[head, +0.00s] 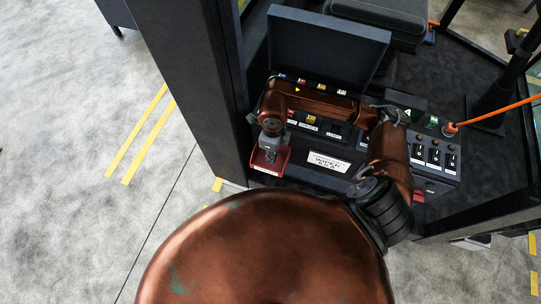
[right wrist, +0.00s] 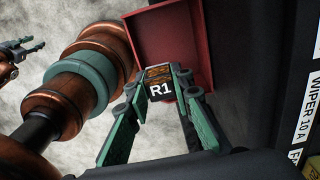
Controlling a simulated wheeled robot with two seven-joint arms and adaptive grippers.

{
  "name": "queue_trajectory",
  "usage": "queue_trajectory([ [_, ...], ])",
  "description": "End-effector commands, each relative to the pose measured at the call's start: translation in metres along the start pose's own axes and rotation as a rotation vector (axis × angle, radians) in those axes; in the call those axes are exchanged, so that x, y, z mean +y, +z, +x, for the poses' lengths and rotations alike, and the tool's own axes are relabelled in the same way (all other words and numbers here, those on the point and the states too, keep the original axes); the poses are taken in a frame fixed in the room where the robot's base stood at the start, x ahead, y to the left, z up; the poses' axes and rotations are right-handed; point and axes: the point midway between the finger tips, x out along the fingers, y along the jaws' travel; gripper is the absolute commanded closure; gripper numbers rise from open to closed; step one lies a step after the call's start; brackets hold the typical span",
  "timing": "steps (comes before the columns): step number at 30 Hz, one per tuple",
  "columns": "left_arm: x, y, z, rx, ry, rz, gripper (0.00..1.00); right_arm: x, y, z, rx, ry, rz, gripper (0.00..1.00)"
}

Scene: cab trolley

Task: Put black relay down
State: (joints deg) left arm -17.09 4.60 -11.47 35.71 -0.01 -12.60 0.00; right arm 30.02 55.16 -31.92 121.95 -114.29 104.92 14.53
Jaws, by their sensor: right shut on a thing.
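The black relay (right wrist: 160,91), marked R1 in white, is between the fingertips of my right gripper (right wrist: 159,88), which is shut on it. In the right wrist view the red tray (right wrist: 180,32) lies just beyond the relay. I cannot tell whether the relay touches the tray. In the head view my right gripper (head: 268,150) points down over the red tray (head: 281,159) at the left end of the console, and the relay cannot be made out there. My left gripper (right wrist: 24,48) shows small at the left edge of the right wrist view; its opening is unclear.
A dark cab post (head: 190,85) rises left of the tray. An orange cable (head: 490,112) plugs in at right.

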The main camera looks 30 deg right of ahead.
Motion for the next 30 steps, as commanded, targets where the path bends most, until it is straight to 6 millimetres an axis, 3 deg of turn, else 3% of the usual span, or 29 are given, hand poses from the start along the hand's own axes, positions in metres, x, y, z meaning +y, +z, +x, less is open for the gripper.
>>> queue_trajectory([
  [3, 0.000, 0.001, -0.007, -0.002, 0.000, 0.000, 0.60, -0.016, 0.014, 0.001, 0.000, 0.002, 0.002, 1.00],
  [18, -0.001, 0.002, -0.020, -0.005, 0.000, -0.001, 0.60, -0.013, 0.011, 0.063, 0.001, 0.002, 0.000, 1.00],
  [30, -0.001, 0.001, -0.024, -0.004, 0.000, -0.001, 0.60, -0.017, 0.015, 0.072, -0.001, -0.001, -0.001, 1.00],
])
